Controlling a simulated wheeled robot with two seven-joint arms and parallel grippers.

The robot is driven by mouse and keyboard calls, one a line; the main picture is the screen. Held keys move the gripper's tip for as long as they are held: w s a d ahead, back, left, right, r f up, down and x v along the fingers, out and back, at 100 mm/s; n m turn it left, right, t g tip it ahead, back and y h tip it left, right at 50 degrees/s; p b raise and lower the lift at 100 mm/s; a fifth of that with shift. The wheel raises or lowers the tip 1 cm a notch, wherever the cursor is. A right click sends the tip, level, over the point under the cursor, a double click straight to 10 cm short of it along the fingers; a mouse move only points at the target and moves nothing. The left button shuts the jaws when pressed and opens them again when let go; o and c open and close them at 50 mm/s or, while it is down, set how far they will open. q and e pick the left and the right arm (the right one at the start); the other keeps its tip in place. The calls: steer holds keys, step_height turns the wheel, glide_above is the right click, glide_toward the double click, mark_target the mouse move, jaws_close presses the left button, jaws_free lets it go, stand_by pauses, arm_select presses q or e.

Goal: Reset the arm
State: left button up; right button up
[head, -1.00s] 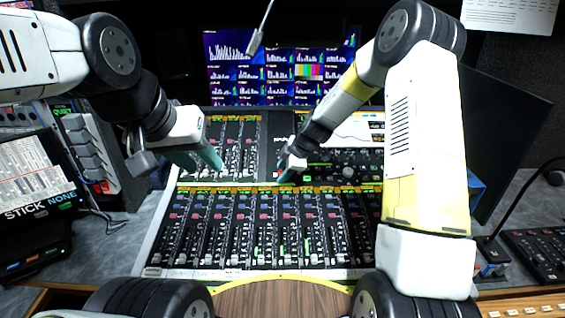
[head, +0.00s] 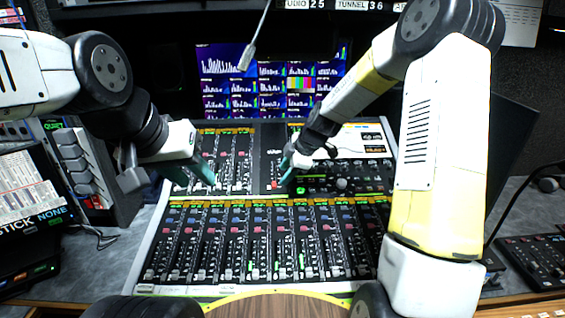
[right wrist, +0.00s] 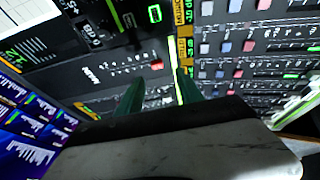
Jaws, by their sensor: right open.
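My left gripper (head: 194,178) is over the upper left part of the mixing console (head: 150,252), with its greenish fingers pointing down and to the right. The gap between the left fingers looks open and empty. My right gripper (head: 284,174) is over the upper middle of the console, beside a dark panel strip. In the right wrist view its two green fingers (right wrist: 160,95) are spread apart with nothing between them, and console buttons and faders show beyond. I cannot tell whether the fingertips touch the console.
Monitors (head: 270,85) stand behind the console. A gooseneck microphone (head: 247,55) hangs down in front of them. A keypad panel (head: 535,255) lies at the right, and a black box with a printed sheet (head: 28,190) stands at the left. Grey desk shows on both sides.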

steer(key=s+d+r+m+t+h, duration=0.1)
steer(key=s+d+r+m, duration=0.2)
steer(key=s+r+m, duration=0.35)
steer(key=s+d+r+m+h, duration=0.1)
steer(key=s+d+r+m, duration=0.2)
steer(key=s+r, duration=0.65)
steer(key=s+d+r+m, duration=0.1)
steer(key=s+d+m, duration=0.1)
steer(key=s+m, duration=0.2)
steer(key=s+d+r+m, duration=0.2)
steer(key=s+m, duration=0.3)
steer(key=s, duration=0.6)
steer(key=shift+d+r+t, duration=0.15)
steer(key=shift+r+t, duration=0.1)
steer(key=shift+t, duration=0.15)
stand_by(1.1)
